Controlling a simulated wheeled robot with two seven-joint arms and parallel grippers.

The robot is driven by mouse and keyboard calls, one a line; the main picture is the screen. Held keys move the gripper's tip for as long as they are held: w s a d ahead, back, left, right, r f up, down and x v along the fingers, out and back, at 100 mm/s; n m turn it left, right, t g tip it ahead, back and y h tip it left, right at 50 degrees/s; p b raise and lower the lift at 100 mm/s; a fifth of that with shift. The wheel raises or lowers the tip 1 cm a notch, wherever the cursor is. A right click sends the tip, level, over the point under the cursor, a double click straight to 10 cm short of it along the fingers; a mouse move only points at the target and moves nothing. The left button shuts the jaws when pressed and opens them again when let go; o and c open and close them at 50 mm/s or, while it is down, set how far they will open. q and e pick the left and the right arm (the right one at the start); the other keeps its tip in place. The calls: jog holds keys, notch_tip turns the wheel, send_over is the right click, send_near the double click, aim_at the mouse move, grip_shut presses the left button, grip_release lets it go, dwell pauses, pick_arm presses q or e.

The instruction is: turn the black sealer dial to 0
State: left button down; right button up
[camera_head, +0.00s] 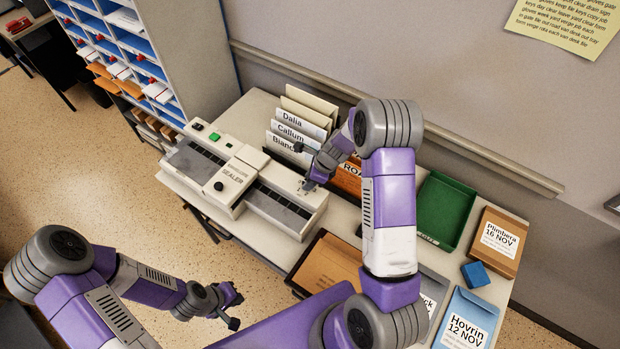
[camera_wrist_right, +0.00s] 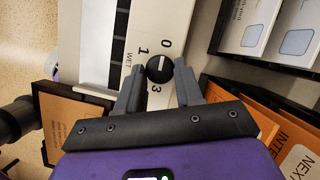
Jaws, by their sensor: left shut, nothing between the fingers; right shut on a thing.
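The pale sealer (camera_head: 240,168) stands on the left part of the table. My right gripper (camera_wrist_right: 158,84) is shut on this dial, one finger on each side. In the head view my right gripper (camera_head: 306,170) is at the sealer's right end and hides the dial there. My left gripper (camera_head: 227,305) is shut and empty, low in front of the table.
A black round knob (camera_head: 219,186) is on the sealer's panel near the SEALER label. Name folders (camera_head: 295,125) stand behind the sealer's right part. A green tray (camera_head: 444,208), a blue block (camera_head: 475,274) and envelopes (camera_head: 497,240) lie to the right. Pigeonhole shelves (camera_head: 130,50) stand at left.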

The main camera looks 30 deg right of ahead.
dwell(0.3)
jog(key=o, duration=1)
jog(key=shift+o, duration=0.2)
jog(key=p+v, duration=0.1)
jog(key=v, duration=0.6)
jog(key=shift+r, duration=0.25)
jog(key=shift+d, duration=0.15)
